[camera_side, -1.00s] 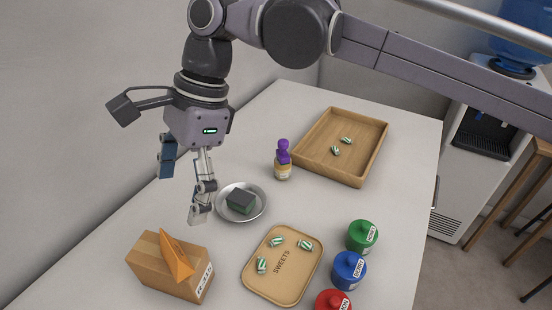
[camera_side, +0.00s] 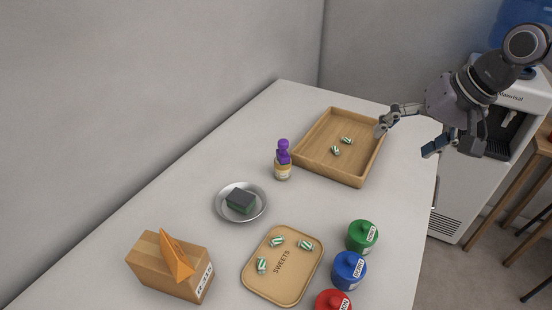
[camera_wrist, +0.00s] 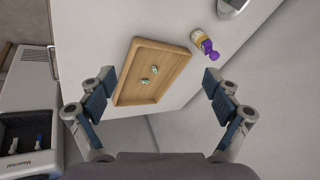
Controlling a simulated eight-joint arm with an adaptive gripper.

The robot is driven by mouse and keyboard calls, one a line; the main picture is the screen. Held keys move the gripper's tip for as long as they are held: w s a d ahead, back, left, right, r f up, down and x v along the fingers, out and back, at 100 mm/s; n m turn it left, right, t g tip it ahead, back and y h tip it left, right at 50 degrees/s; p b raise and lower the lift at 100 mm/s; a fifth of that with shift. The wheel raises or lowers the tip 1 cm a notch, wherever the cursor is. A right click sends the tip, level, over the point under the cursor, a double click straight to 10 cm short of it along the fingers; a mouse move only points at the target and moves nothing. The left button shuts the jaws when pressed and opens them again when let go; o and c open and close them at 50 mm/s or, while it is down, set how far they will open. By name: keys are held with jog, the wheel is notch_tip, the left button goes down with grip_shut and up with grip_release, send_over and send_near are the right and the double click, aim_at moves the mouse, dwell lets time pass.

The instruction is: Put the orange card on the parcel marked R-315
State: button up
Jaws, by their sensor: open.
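The orange card (camera_side: 177,258) leans tilted on top of the brown cardboard parcel (camera_side: 150,266) at the counter's near left. The parcel's end label (camera_side: 204,281) appears to read R-315, though the print is small. My gripper (camera_side: 402,137) is open and empty at the far right, beyond the right side of the wooden tray and far from the card. In the wrist view both fingers (camera_wrist: 158,95) show spread apart with nothing between them in their grasp; the card and parcel are out of that view.
A wooden tray (camera_side: 313,167) with two striped sweets stands at the back. A purple-capped bottle (camera_side: 283,160), a metal dish (camera_side: 222,207) with a dark green block, and a SWEETS board (camera_side: 287,284) are on the counter. Green (camera_side: 361,238), blue (camera_side: 348,272) and red (camera_side: 333,301) jars line the right.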

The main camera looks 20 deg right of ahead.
jog(key=s+d+f+n+t+h, duration=0.1)
jog(key=s+d+f+n, duration=0.1)
jog(key=s+d+f, duration=0.2)
jog(key=s+d+f+n+t+h, duration=0.1)
jog(key=s+d+f, duration=0.3)
jog(key=d, duration=0.5)
jog(key=shift+s+f+n+h, duration=0.3)
jog(key=shift+s+f+n, duration=0.1)
jog(key=shift+f+n, duration=0.4)
jog(key=shift+r, duration=0.1)
